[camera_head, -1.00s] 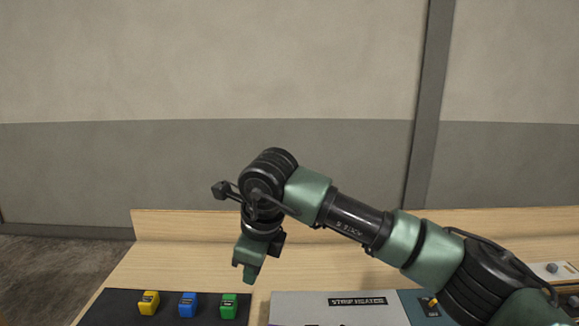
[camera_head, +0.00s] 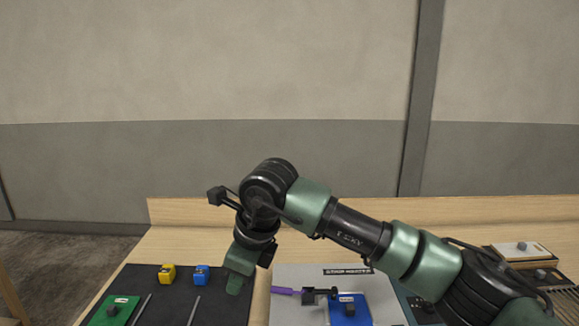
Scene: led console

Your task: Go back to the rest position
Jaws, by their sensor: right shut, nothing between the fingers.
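My right gripper (camera_head: 238,272) is shut and empty. It points down above the right part of the black mat (camera_head: 135,281), near the left edge of the light grey panel (camera_head: 385,301). My right arm reaches in from the lower right and covers part of the bench. My left gripper is out of view.
On the black mat are a yellow block (camera_head: 167,275), a blue block (camera_head: 202,276), a green piece (camera_head: 113,311) and thin rods. A pale box (camera_head: 521,255) stands at right.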

